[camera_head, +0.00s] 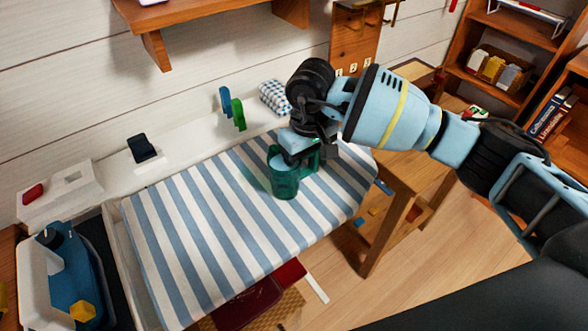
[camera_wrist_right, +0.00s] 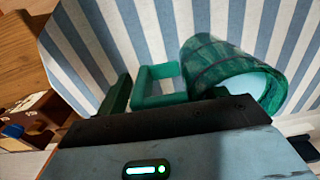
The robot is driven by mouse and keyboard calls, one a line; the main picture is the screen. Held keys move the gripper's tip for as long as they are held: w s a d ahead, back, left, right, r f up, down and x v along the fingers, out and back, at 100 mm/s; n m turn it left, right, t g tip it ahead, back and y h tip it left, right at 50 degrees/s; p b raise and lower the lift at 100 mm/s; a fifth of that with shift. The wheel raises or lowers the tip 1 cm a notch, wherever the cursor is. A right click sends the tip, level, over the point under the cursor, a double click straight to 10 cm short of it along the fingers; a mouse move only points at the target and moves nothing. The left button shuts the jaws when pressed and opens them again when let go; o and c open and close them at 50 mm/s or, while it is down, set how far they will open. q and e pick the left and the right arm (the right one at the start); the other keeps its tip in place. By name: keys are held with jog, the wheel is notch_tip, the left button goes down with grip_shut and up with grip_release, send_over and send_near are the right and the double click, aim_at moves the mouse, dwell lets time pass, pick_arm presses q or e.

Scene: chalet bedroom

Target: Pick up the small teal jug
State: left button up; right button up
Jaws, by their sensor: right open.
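One dark finger shows left of the handle; the other is mostly hidden near the jug's body. My left gripper is not in view.
A wooden table (camera_head: 395,195) stands right of the bed. A wooden wall shelf (camera_head: 215,15) is above. The cover left of the jug is clear.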

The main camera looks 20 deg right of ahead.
jog(key=shift+c, duration=0.4)
jog(key=c, duration=1.2)
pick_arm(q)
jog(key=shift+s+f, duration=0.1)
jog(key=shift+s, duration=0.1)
pick_arm(e)
jog(key=shift+o, duration=0.2)
jog(key=shift+r, duration=0.1)
jog(key=shift+r, duration=0.4)
notch_tip(320, 180, up, 2)
jog(key=shift+w+r+b, duration=0.1)
jog(key=shift+r+b, duration=0.15)
jog(key=shift+b, duration=0.1)
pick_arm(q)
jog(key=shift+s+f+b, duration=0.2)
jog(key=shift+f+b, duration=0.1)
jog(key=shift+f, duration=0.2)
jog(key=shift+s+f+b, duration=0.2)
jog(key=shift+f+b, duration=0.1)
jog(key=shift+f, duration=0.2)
pick_arm(e)
jog(key=s+a+r, duration=0.1)
jog(key=s+a, duration=0.2)
jog(key=s, duration=1.3)
jog(key=shift+r, duration=0.3)
jog(key=shift+d, duration=0.1)
